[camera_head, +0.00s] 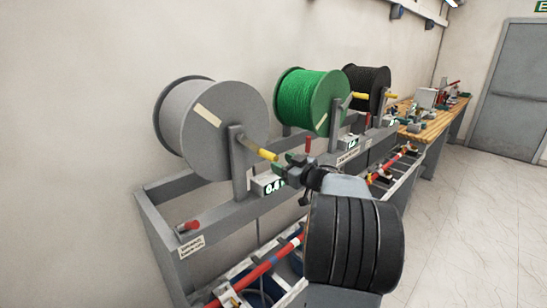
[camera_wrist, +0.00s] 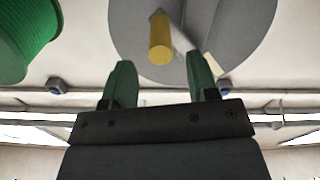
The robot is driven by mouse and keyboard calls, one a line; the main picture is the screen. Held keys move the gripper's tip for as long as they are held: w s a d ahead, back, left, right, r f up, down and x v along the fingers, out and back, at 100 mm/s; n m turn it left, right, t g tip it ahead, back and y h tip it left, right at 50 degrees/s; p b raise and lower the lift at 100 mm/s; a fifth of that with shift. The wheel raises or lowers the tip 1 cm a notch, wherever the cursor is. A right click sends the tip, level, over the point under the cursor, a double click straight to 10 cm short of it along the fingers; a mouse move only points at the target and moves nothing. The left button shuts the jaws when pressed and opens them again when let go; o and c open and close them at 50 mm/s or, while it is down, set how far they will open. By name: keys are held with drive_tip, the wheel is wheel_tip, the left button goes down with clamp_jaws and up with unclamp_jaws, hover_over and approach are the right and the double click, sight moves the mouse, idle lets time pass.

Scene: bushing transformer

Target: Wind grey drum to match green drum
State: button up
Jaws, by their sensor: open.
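The grey drum (camera_head: 212,125) stands on the rack at the left, with a pale strip on its face and a yellow crank handle (camera_head: 262,154) pointing out towards me. The green drum (camera_head: 309,100) is wound with green line and has its own yellow handle (camera_head: 354,96). My gripper (camera_head: 290,165) is open and empty, close to the grey drum's handle. In the wrist view the handle (camera_wrist: 160,40) shows beyond and between the two green fingertips (camera_wrist: 160,75). It looks apart from both fingers. A small display (camera_head: 268,185) below the grey drum is partly hidden by my gripper.
A black drum (camera_head: 367,88) stands beyond the green one. Red-topped levers (camera_head: 188,226) stick up from the rack (camera_head: 170,212). A wooden workbench (camera_head: 432,125) with tools is farther back. The floor at the right is clear.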

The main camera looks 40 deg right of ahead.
sight(273, 158)
drive_tip(key=shift+w+a+p, duration=0.15)
drive_tip(key=shift+w+a, duration=0.05)
drive_tip(key=shift+w, duration=1)
drive_tip(key=shift+w+a+p, duration=0.15)
drive_tip(key=shift+w, duration=1.05)
drive_tip(key=shift+c, duration=0.5)
clamp_jaws()
